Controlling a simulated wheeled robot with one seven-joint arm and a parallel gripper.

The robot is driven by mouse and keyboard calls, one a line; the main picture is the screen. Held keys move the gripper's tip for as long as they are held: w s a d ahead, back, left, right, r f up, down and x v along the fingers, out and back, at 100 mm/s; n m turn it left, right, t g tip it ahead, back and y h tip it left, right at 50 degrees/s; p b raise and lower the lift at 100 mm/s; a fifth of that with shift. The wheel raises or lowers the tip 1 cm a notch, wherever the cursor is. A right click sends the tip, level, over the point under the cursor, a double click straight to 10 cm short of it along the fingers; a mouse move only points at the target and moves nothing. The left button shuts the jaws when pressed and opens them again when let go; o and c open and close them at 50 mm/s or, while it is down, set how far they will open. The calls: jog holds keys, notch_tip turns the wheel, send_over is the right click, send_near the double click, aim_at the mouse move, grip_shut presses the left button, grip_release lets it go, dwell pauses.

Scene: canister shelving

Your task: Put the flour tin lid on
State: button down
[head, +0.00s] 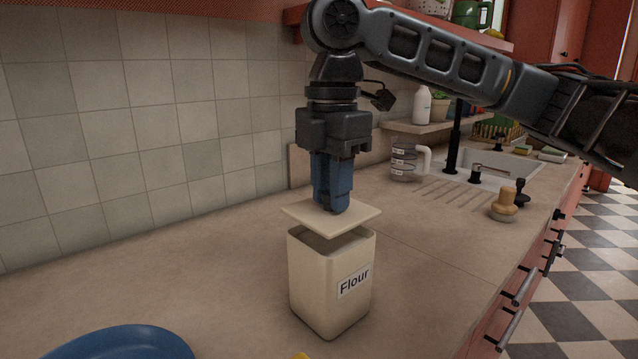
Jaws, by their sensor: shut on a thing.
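The flour tin (318,283) is a cream, square, upright tin with a "Flour" label on its front right face. It stands on the counter with its top open. The flat square cream lid (355,217) hangs a little above the tin's mouth, with a dark gap showing between them at the front. The lid looks slightly turned relative to the rim. My gripper (333,207) points straight down over the tin, its blue fingers shut on the lid from above. The exact grip point is hidden by the fingers.
A blue plate (120,344) lies at the lower left. A clear measuring jug (404,160), a wooden-handled brush (504,206) and the sink (495,165) are behind to the right. The tiled wall (150,110) backs the counter (190,270), which is clear left of the tin.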

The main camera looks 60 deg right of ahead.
dwell(0.3)
jog(key=shift+f+b, duration=0.35)
jog(key=shift+f, duration=0.9)
jog(key=shift+p, duration=0.5)
dwell(0.5)
jog(key=shift+f+p, duration=0.25)
jog(key=shift+p, duration=0.15)
dwell(2.1)
jog(key=shift+c, duration=1.7)
grip_release()
jog(key=shift+r, duration=0.1)
jog(key=shift+r+p, duration=3.3)
jog(key=shift+r, duration=0.15)
